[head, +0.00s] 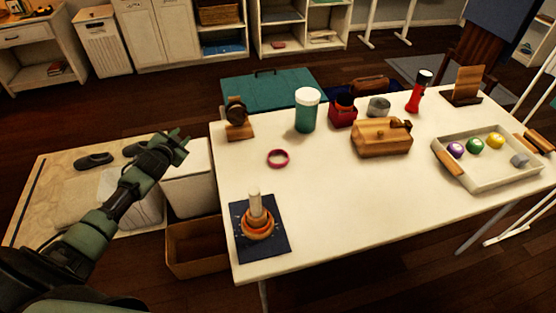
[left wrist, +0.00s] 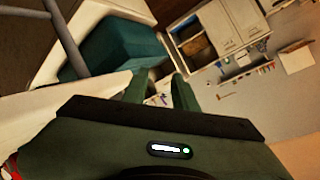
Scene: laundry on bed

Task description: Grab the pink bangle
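The pink bangle (head: 278,164) lies flat on the white table (head: 330,215), left of the middle and in front of the green cup. My left gripper (head: 183,142) is off the table's left side, to the left of the bangle and apart from it. In the left wrist view its two green fingers (left wrist: 160,88) stand apart with nothing between them. The bangle cannot be made out in the left wrist view. My right gripper is in neither view.
A ring stacker on a dark mat (head: 276,243) stands at the front left. A watch on a wooden stand (head: 238,130) and a green cup with a white lid (head: 306,118) are behind the bangle. A tray with balls (head: 490,181) is at the right. The table's front middle is clear.

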